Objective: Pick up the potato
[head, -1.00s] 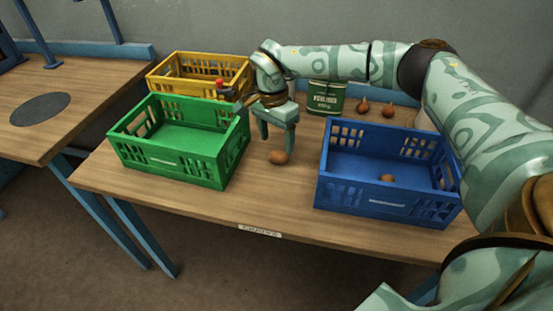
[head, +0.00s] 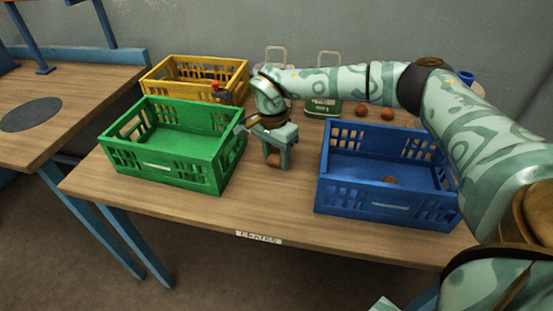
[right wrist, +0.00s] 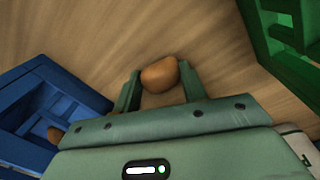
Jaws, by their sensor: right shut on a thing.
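A brown potato (head: 273,160) is at table level between the green and blue crates. My right gripper (head: 276,158) has come down over it and is shut on it. In the right wrist view the potato (right wrist: 160,74) sits between the two fingertips of the gripper (right wrist: 160,84), its far end sticking out past them. My left gripper is not in view.
A green crate (head: 160,168) stands left of the gripper and a blue crate (head: 385,205) right of it, with a brown item (head: 390,180) inside. A yellow crate (head: 165,92) stands behind. Onions (head: 361,110) and a green tin (head: 322,107) are at the back.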

